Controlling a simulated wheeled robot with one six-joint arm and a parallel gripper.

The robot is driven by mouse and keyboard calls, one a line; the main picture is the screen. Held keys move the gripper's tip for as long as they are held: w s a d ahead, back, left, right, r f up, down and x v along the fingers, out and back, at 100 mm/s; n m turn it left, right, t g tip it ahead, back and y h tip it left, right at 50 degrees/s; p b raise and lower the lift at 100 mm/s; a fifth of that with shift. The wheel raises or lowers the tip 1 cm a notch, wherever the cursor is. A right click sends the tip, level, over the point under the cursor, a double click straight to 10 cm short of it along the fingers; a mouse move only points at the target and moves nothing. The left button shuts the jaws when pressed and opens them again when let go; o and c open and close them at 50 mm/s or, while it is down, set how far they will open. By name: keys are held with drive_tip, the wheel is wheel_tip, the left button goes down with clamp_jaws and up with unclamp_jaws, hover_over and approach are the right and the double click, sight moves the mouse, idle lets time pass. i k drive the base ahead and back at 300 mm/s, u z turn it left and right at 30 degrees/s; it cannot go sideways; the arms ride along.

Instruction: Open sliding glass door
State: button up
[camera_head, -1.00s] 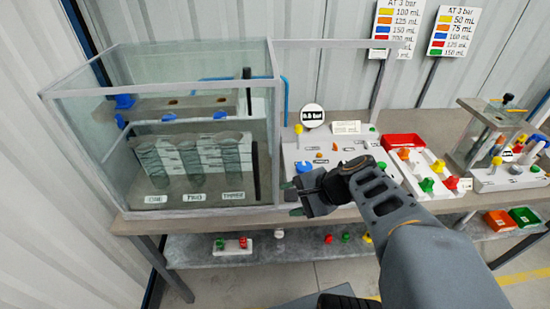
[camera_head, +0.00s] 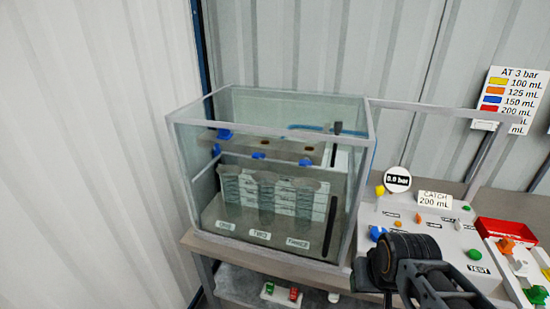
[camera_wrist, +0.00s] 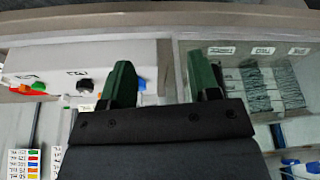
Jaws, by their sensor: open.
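The glass case (camera_head: 185,200) stands at the left end of the bench. Its front glass pane (camera_head: 290,170) appears to cover the front, with a dark vertical handle (camera_head: 331,225) near its right edge. Behind the glass stand several ribbed cylinders (camera_head: 265,205) with labels at their feet. My gripper (camera_head: 370,275) is in front of the bench, to the right of and lower than the handle. In the wrist view my gripper (camera_wrist: 163,75) has its two green-tipped fingers apart with nothing between them. The case (camera_wrist: 183,65) lies at the right there.
An empty metal frame (camera_head: 440,110) extends right from the case. A white panel (camera_head: 400,205) with knobs and a round gauge (camera_head: 397,179) stands right of the case, close to my gripper. A red tray (camera_head: 505,231) lies farther right. A lower shelf (camera_head: 235,285) holds small parts.

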sight(370, 143)
drive_tip(key=z, duration=1.55)
drive_tip(key=k, duration=0.95)
drive_tip(key=u, duration=2)
